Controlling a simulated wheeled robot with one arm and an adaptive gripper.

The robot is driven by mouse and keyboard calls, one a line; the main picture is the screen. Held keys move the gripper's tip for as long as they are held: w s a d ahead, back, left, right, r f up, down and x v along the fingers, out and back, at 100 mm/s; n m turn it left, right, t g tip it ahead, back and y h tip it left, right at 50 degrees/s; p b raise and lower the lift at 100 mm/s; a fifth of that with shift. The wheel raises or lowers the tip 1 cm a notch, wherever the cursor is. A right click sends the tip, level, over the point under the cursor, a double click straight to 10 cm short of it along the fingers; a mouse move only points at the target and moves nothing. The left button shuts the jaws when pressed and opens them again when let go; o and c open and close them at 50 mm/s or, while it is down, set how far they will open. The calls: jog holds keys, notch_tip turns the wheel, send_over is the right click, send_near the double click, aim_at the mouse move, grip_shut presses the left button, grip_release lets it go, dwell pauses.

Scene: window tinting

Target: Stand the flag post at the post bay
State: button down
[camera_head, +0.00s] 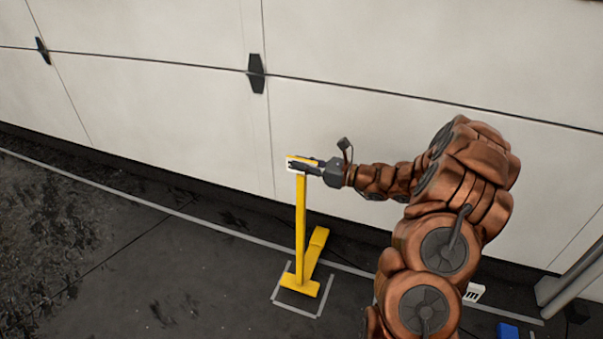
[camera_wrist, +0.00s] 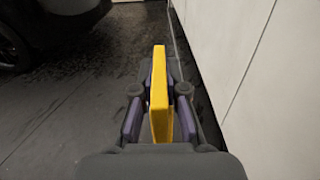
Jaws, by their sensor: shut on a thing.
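The flag post (camera_head: 300,225) is yellow, with a tall upright and a flat foot on the floor. In the head view it stands upright, its foot at a light grey marked outline (camera_head: 297,310) on the dark floor, which I take to be the post bay. I cannot tell whether the whole foot is inside the outline. My gripper (camera_head: 304,165) reaches in from the right and is shut on the top of the post. In the wrist view the yellow top (camera_wrist: 159,90) is between the fingers of my gripper (camera_wrist: 157,105).
A white panelled wall (camera_head: 400,150) with black hinges runs behind the post. A grey line marks the floor along it. A blue object (camera_head: 508,330) and a white item (camera_head: 474,292) lie at lower right. A dark vehicle wheel (camera_wrist: 20,45) shows in the wrist view. Floor to the left is clear.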

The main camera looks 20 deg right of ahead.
aim_at(301, 173)
jog(key=shift+w+f, duration=0.15)
jog(key=shift+f, duration=1.35)
jog(key=c, duration=1.2)
grip_release()
jog(key=shift+f, duration=0.15)
jog(key=shift+f+b, duration=0.2)
jog(key=shift+b, duration=0.3)
